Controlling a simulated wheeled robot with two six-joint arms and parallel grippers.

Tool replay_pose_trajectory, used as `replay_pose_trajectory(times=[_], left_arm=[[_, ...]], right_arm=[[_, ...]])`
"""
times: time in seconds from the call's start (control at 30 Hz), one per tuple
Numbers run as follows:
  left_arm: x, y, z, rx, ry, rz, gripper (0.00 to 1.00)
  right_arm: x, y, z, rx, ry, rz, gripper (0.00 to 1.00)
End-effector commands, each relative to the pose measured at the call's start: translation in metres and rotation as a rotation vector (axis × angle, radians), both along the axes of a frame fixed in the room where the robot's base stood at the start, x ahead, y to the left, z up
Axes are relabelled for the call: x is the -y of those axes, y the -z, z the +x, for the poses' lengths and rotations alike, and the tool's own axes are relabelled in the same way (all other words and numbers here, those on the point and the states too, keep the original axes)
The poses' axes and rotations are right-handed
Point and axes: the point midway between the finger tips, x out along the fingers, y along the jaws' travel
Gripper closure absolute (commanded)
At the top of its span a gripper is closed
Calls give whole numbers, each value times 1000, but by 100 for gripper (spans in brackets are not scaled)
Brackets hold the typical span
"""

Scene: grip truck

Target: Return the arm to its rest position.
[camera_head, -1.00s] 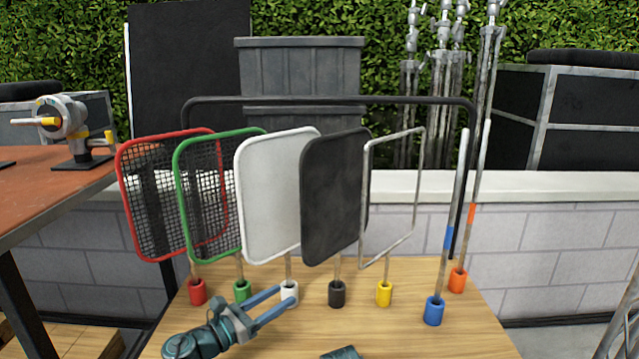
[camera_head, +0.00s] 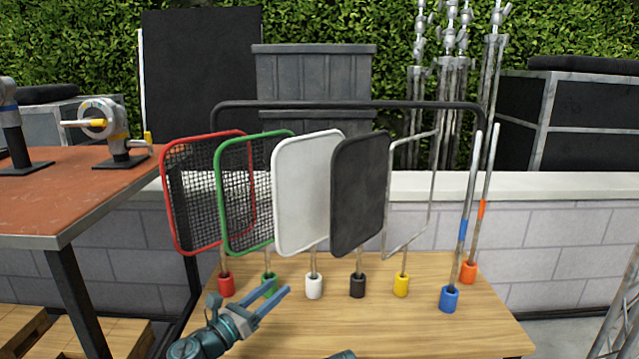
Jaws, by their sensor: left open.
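My left gripper (camera_head: 278,297) is open and empty over the wooden table (camera_head: 425,335), low in the view. Its fingers point up and right, in front of the green and white holders. At the bottom edge a small teal part of mine (camera_head: 342,355) shows; the right gripper's jaws are not visible.
On the table stand a red mesh flag (camera_head: 190,200), a green mesh flag (camera_head: 240,200), a white panel (camera_head: 305,195), a black panel (camera_head: 360,195), an open frame (camera_head: 434,190) and two rods in coloured holders. An orange-topped table (camera_head: 60,200) is at left.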

Motion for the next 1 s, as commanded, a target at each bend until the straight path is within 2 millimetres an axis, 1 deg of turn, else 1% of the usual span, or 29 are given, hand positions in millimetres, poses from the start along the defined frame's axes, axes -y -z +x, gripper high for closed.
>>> replay_pose_trajectory(times=[0.03,0.17,0.33,0.43,0.53,0.67,0.77,0.8,0.87,0.9,0.97,1.0], left_arm=[[-1,-6,4,-13,-22,-33,46],[-9,-18,16,-60,-98,-150,46],[-25,-33,34,-154,-230,-366,46],[-38,-39,44,-238,-332,-552,46],[-53,-36,52,-355,-465,-792,46],[-66,-15,51,-528,-658,-1119,46],[-67,11,39,-666,-817,-1354,46],[-65,23,31,-721,-888,-1444,46],[-59,41,17,-803,-999,-1567,46],[-53,52,5,-857,-1080,-1645,46],[-42,69,-16,-935,-1209,-1747,46],[-34,79,-31,-980,-1298,-1805,46]], right_arm=[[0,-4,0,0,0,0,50],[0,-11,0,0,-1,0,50],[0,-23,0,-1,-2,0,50],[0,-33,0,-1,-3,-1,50],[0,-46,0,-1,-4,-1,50],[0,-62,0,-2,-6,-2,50],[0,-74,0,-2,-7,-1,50],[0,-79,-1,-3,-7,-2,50],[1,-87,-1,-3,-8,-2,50],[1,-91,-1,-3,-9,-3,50],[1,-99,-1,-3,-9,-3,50],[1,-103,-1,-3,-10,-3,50]])
